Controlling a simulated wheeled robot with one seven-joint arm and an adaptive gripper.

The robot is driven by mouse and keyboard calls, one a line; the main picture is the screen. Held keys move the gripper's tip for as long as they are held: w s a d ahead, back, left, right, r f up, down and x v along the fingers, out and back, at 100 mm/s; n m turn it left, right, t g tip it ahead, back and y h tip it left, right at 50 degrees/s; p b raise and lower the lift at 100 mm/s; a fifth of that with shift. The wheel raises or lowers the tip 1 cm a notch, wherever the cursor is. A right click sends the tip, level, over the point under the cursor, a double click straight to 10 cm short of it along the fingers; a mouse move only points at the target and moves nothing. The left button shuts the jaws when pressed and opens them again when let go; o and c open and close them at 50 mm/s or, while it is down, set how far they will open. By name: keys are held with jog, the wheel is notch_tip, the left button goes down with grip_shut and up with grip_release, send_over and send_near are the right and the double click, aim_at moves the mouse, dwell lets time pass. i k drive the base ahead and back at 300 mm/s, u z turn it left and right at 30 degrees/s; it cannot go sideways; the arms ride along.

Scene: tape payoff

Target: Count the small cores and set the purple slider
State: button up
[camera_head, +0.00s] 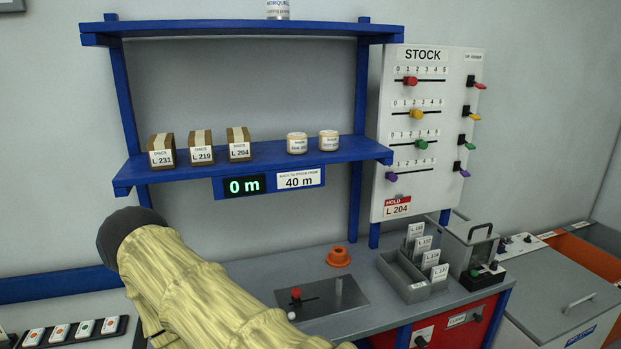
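The STOCK board (386,120) stands upright at the right end of the shelf unit, with slider rows marked 0 to 5. The purple slider (391,177) is in the lowest row, at the left end by 0. A second purple knob (462,172) is on the board's right column. Two small round cream-coloured tubs (297,143) (329,140) stand on the middle shelf; their labels are too small to read. An orange ring-shaped piece (338,257) lies on the bench. I cannot tell which things are the small cores. My sleeved arm crosses the lower left; my gripper is not visible.
Brown boxes L 231 (161,152), L 219 (201,147) and L 204 (239,144) stand on the blue shelf (270,158). A display (245,186) reads 0 m. A card rack (405,275) and a plate with a red knob (296,293) occupy the bench.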

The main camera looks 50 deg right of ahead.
aim_at(393, 177)
jog(key=u, duration=0.8)
jog(key=k, duration=0.95)
jog(key=z, duration=2)
